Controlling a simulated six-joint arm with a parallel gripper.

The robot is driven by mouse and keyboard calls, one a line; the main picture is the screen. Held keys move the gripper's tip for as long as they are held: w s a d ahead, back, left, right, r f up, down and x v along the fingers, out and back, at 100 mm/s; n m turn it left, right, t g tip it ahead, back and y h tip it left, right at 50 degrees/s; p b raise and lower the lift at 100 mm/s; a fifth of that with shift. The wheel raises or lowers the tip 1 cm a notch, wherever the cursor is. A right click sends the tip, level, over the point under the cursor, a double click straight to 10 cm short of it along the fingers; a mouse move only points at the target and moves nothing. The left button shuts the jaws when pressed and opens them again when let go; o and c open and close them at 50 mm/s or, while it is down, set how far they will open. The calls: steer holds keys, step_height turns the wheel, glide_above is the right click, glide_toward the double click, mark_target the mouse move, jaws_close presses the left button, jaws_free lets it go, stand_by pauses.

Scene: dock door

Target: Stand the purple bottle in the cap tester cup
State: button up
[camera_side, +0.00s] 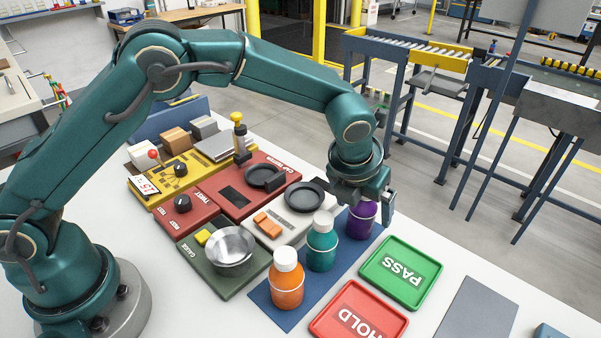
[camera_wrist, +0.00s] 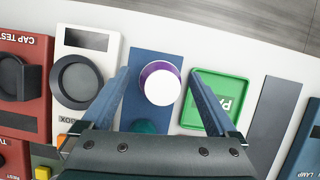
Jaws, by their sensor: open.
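The purple bottle (camera_side: 361,222) stands upright on the blue mat (camera_side: 345,243), at its far end. My gripper (camera_side: 366,203) is above and around its top, hiding its cap in the side view. In the wrist view the bottle's white cap (camera_wrist: 161,86) lies between the two fingers of my gripper (camera_wrist: 161,76), with a gap on each side; the gripper is open. The cap tester is a red panel (camera_side: 233,200) with a black round cup (camera_side: 265,177), left of my gripper. The cup also shows at the left edge of the wrist view (camera_wrist: 11,78) and looks empty.
A teal bottle (camera_side: 321,247) and an orange bottle (camera_side: 287,284) stand nearer on the mat. A white panel with another black ring (camera_side: 304,196) lies between mat and tester. A yellow-topped post (camera_side: 239,140) rises behind the cup. Green PASS (camera_side: 402,270) and red HOLD (camera_side: 355,315) trays are at right.

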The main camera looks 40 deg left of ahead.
steer(key=shift+w+f, duration=0.15)
steer(key=shift+f, duration=0.2)
jaws_close()
steer(key=shift+r, duration=0.1)
